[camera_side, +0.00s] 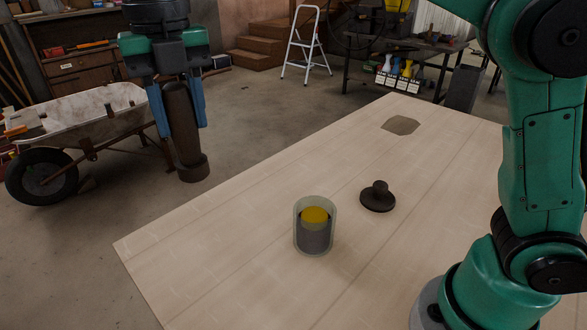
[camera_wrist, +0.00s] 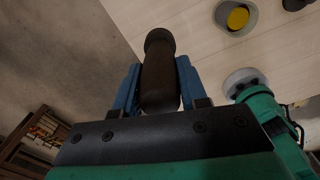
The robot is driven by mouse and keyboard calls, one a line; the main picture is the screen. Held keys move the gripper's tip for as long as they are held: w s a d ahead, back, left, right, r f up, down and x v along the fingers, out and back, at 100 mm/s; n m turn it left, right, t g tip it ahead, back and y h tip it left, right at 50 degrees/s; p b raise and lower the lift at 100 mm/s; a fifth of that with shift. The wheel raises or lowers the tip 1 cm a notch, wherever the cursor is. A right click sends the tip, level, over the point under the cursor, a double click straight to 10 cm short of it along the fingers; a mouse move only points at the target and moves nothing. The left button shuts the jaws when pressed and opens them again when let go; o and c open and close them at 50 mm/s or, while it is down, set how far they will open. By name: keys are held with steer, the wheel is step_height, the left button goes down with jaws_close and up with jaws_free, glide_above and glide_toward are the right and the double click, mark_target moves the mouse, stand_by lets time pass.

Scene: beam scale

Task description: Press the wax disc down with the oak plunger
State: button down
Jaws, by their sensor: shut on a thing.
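My gripper (camera_side: 180,112) is shut on a dark brown plunger (camera_side: 184,130), which hangs nearly upright with its wider foot down. In the side view it is held up at the left, apart from the cup. The wrist view shows the plunger (camera_wrist: 159,75) between the blue fingers (camera_wrist: 158,90). The yellow wax disc (camera_side: 314,215) lies inside a clear cup (camera_side: 300,225) on the table, on top of a dark grey filling. The wrist view also shows the disc (camera_wrist: 238,18) and the cup (camera_wrist: 222,14) near the top edge.
A dark knobbed lid (camera_side: 378,197) lies on the pale wooden table (camera_side: 220,265), right of the cup. A flat greyish polygon patch (camera_side: 401,125) is farther back. The table around the cup is otherwise clear. A wheelbarrow (camera_side: 75,115) stands on the floor at left.

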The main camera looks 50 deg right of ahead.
steer(key=s+d+f+m, duration=0.2)
steer(key=s+d+m, duration=0.1)
steer(key=d+m, duration=0.2)
steer(key=s+d+f+m, duration=0.1)
steer(key=s+d+m, duration=0.3)
steer(key=d, duration=0.6)
steer(key=shift+f+m, duration=0.35)
steer(key=shift+m, duration=0.25)
steer(key=shift+f, duration=4.2)
steer(key=shift+f, duration=0.75)
step_height(320, 180, up, 9)
